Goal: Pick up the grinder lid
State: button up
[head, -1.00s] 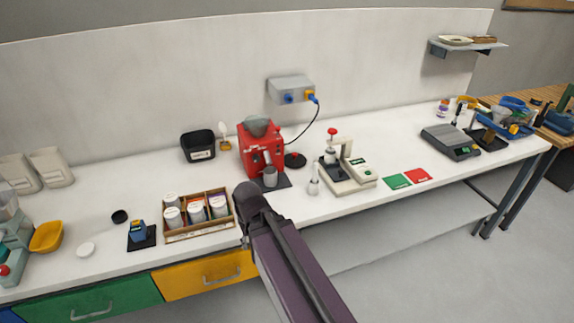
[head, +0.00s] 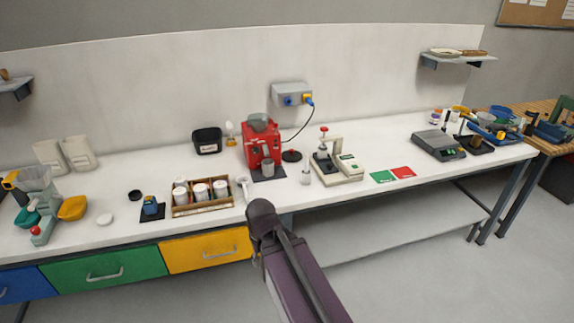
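The red grinder (head: 262,146) stands upright near the middle of the bench, with a grey hopper (head: 258,122) on top and a metal cup (head: 267,165) at its front. A dark round disc (head: 292,156), which looks like the grinder lid, lies flat on the bench just right of the grinder, apart from it. My dark and purple arm rises from the bottom edge in front of the bench. My gripper cannot be made out in this view.
A wooden box with white-lidded jars (head: 203,205) stands left of the grinder. A white press (head: 338,160) stands to its right. A black bin (head: 207,141) and a cable-fed wall box (head: 291,95) are behind. Open bench lies left of the bin.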

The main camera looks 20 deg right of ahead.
aim_at(292, 155)
jog(key=u, duration=0.25)
jog(key=k, duration=0.45)
jog(key=z, duration=1.45)
jog(key=i, duration=1.45)
